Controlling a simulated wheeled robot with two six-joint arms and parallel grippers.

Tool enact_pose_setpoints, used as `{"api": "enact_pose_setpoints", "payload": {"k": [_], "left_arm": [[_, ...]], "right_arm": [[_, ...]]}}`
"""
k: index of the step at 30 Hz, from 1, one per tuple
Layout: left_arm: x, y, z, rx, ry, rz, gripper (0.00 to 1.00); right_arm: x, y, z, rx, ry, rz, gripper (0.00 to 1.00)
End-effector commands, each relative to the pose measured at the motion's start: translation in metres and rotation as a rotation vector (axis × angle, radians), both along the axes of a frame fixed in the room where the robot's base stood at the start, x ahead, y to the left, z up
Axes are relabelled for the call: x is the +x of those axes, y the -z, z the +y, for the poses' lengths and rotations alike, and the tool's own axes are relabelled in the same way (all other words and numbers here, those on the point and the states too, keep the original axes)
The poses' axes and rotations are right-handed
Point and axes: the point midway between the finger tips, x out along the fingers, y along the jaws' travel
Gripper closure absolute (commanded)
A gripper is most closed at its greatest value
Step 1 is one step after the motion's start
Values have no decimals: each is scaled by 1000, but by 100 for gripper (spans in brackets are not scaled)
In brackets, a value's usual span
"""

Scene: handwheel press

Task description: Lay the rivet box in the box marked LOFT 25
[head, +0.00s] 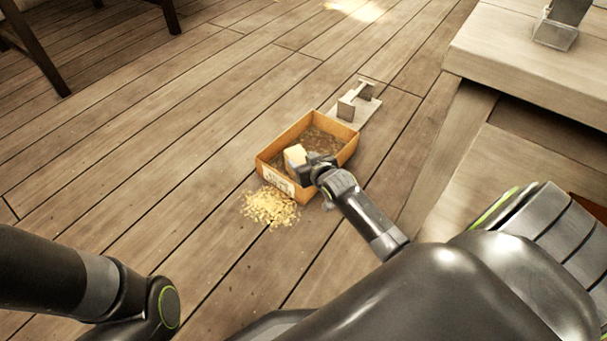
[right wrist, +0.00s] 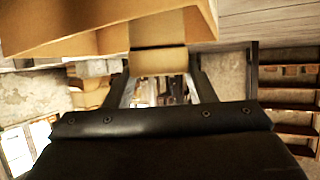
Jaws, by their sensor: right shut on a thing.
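An open orange-brown box (head: 333,122) stands on the plank floor, with a pale label on its near wall that is too small to read. My right gripper (head: 305,165) is over the inside of this box, shut on a small pale rivet box (head: 294,156). In the right wrist view the rivet box (right wrist: 158,62) sits between the two fingers, and the wall of the orange-brown box (right wrist: 100,38) is close by. I cannot tell whether the rivet box touches the bottom. My left arm shows at lower left, but its gripper is out of view.
A pile of yellowish shavings (head: 270,207) lies on the floor in front of the box. A grey metal bracket (head: 357,103) lies just behind it. A wooden bench or step (head: 520,65) rises at the right.

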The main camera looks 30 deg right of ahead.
Motion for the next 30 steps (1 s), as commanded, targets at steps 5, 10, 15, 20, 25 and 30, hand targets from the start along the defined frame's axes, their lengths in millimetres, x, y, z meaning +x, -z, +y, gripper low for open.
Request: {"api": "enact_pose_setpoints", "payload": {"k": [5, 10, 15, 20, 25, 30], "left_arm": [[0, 11, 0, -4, 9, 5, 67], [0, 28, 0, -6, 14, 5, 67], [0, 30, 0, -8, 13, 2, 67], [0, 29, 0, -7, 13, 2, 67], [0, 30, 0, -6, 13, 1, 67], [0, 29, 0, -6, 13, 1, 67]], "right_arm": [[1, 14, 0, 0, -1, -4, 100], [1, 34, 0, 0, -1, -4, 100], [1, 35, 0, -1, -1, -5, 100], [1, 34, 0, -1, -1, -5, 100], [0, 39, 0, 0, 0, -1, 45], [0, 39, 0, 0, 0, -1, 29]]}}
